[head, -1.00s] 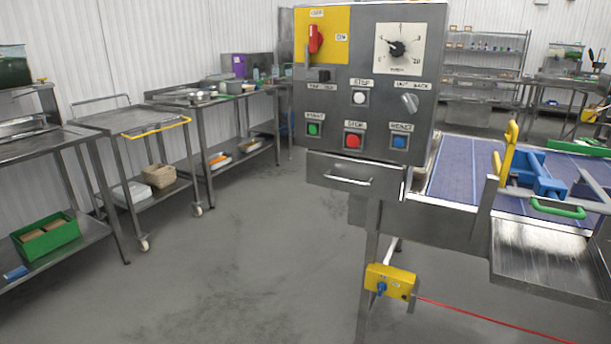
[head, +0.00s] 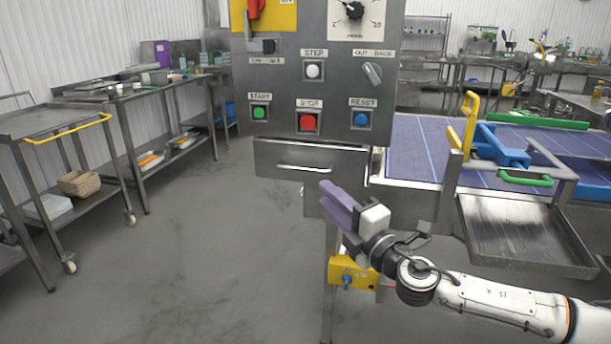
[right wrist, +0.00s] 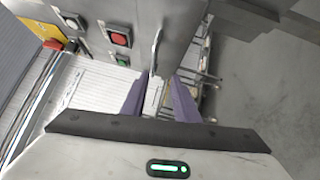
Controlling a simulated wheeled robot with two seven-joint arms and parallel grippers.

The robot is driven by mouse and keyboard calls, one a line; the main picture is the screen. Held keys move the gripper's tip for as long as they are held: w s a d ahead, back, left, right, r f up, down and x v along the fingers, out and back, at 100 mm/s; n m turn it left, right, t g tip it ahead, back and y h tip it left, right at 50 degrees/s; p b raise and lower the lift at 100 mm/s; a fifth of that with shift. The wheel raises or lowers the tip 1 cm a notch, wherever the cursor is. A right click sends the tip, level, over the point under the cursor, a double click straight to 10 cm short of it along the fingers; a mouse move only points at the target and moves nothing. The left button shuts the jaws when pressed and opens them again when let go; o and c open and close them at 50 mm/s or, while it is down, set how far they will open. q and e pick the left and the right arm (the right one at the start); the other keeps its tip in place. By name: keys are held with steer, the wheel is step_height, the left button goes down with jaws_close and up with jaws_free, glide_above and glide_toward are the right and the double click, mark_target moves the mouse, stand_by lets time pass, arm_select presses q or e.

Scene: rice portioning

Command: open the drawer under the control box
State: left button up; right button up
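The grey metal control box (head: 285,92) stands in the upper middle of the head view. The drawer (head: 345,163) is directly under it, and its front looks flush with the box. Its light bar handle (head: 304,169) runs across the front. My right gripper (head: 330,201) has purple fingers and is below and right of the handle in the head view, apart from it. In the right wrist view its fingers (right wrist: 156,92) are spread with a gap between them, and the handle (right wrist: 156,48) shows just beyond that gap. My left gripper is not in view.
A conveyor with a blue belt (head: 415,140) and a metal tray (head: 520,235) lie right of the box. A yellow switch box (head: 343,275) is on the leg below. A trolley (head: 50,122) stands left. The floor left of the drawer is clear.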

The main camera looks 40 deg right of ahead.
mark_target(306, 170)
steer(key=w+r, duration=0.1)
steer(key=w, duration=0.2)
steer(key=w+p, duration=0.1)
steer(key=w, duration=0.2)
steer(key=w+r, duration=0.1)
steer(key=w, duration=0.2)
steer(key=shift+w+d+r+p, duration=0.2)
steer(key=shift+d+r+p, duration=0.1)
steer(key=shift+d, duration=0.1)
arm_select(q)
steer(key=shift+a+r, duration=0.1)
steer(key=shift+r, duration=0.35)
arm_select(e)
steer(key=shift+w, duration=0.55)
steer(key=shift+c, duration=0.5)
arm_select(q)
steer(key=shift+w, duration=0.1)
arm_select(e)
jaws_close()
